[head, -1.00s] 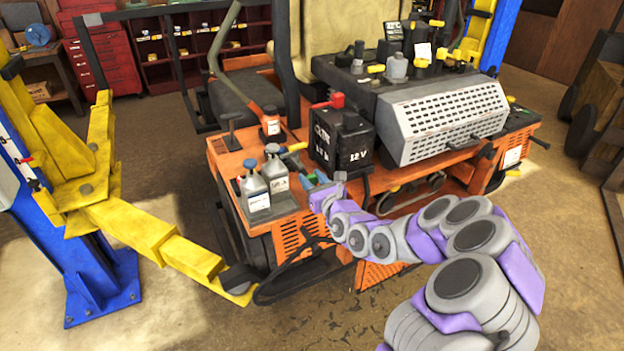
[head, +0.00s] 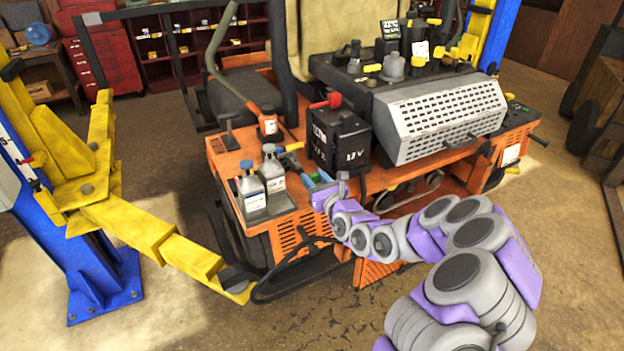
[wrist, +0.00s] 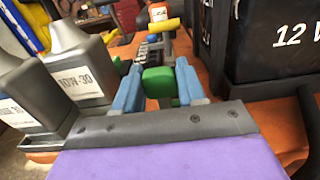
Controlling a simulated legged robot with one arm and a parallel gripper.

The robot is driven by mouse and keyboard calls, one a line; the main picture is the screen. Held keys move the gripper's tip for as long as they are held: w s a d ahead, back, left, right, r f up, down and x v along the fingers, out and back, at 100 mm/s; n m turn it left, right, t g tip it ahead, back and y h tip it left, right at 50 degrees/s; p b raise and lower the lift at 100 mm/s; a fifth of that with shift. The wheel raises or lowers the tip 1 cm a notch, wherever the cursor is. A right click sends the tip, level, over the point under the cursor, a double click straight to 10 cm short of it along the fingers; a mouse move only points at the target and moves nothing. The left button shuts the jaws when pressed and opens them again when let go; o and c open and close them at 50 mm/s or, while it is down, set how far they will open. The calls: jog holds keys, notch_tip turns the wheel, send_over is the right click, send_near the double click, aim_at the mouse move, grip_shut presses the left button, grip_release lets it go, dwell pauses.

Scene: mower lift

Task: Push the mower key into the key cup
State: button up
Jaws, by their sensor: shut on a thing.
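My gripper (head: 312,182) is over the left part of the mower's orange deck (head: 228,156), between the bottles and the battery. In the wrist view its two blue fingers (wrist: 160,88) are shut on a small green block, which looks like the head of the mower key (wrist: 160,80). The rest of the key is hidden behind the block and fingers. I cannot pick out the key cup with certainty in either view. A yellow bar (wrist: 152,26) and an orange labelled part (wrist: 158,12) show beyond the fingers.
Two grey bottles stand in a tray left of my gripper, the nearer one (head: 250,190) close by. A black 12 V battery (head: 338,140) stands close on the right. A yellow lift arm (head: 150,232) reaches in at the left. Open floor lies in front.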

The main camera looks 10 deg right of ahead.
jog(key=shift+d+f, duration=0.1)
jog(key=shift+d, duration=0.15)
jog(key=shift+a+f, duration=0.2)
jog(key=shift+a, duration=0.25)
jog(key=o, duration=0.8)
jog(key=shift+a, duration=0.1)
jog(key=o, duration=0.3)
jog(key=shift+d, duration=0.35)
jog(key=shift+s+d, duration=0.1)
jog(key=shift+s, duration=0.05)
jog(key=p+v, duration=0.5)
jog(key=v, duration=0.4)
jog(key=shift+r, duration=0.15)
